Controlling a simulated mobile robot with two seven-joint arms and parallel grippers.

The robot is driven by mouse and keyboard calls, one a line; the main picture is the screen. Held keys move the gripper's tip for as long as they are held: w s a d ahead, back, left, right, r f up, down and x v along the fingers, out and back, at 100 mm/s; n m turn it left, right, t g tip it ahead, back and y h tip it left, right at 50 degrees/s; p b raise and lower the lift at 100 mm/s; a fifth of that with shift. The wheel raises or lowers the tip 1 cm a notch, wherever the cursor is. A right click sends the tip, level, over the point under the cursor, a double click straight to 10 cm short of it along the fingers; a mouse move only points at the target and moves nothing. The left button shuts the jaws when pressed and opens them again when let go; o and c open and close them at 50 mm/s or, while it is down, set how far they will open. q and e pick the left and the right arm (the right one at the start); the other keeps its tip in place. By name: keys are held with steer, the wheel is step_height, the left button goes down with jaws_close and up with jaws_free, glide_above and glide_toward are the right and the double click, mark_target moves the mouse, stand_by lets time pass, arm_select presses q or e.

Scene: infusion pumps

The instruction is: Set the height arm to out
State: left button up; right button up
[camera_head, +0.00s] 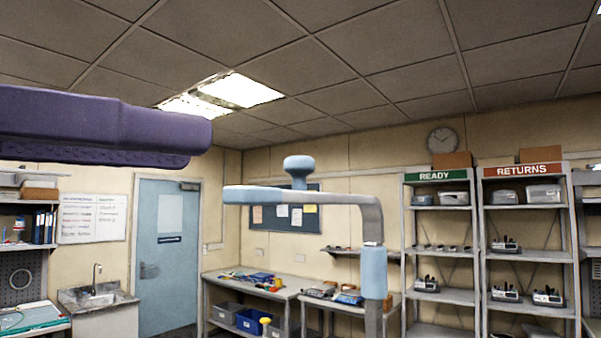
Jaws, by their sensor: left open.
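The height arm (330,197) stands in the middle of the head view. It is a grey bar with a light blue left end and a round light blue knob (298,165) on top. Its right end bends down into a grey post with a light blue sleeve (374,272). The arm reaches out to the left from the post. My left gripper (198,146) is purple, large and close at the upper left. It is open, and its tip is left of and above the arm's left end, apart from it in the picture. My right gripper is not in view.
Workbenches (287,290) with tools and bins stand behind the arm. READY (437,177) and RETURNS (522,170) shelves with devices are at the right. A blue door (165,262), sink (95,298) and shelves are at the left. The space between gripper and knob looks clear.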

mark_target(299, 158)
arm_select(q)
steer(key=shift+w+d+f+b, duration=0.15)
steer(key=shift+w+d+b, duration=0.1)
steer(key=shift+d+b, duration=0.35)
steer(key=shift+w+d+f+b, duration=0.15)
steer(key=shift+w+d+b, duration=0.1)
steer(key=shift+d+b, duration=0.3)
steer(key=x, duration=0.1)
steer(key=b+x, duration=0.1)
steer(key=x, duration=0.1)
steer(key=b+x, duration=0.1)
steer(key=x, duration=0.1)
steer(key=shift+w+d+r, duration=0.15)
steer(key=shift+w+r, duration=0.1)
steer(key=shift+w+d, duration=0.35)
steer(key=shift+d, duration=0.15)
jaws_close()
steer(key=shift+r, duration=0.1)
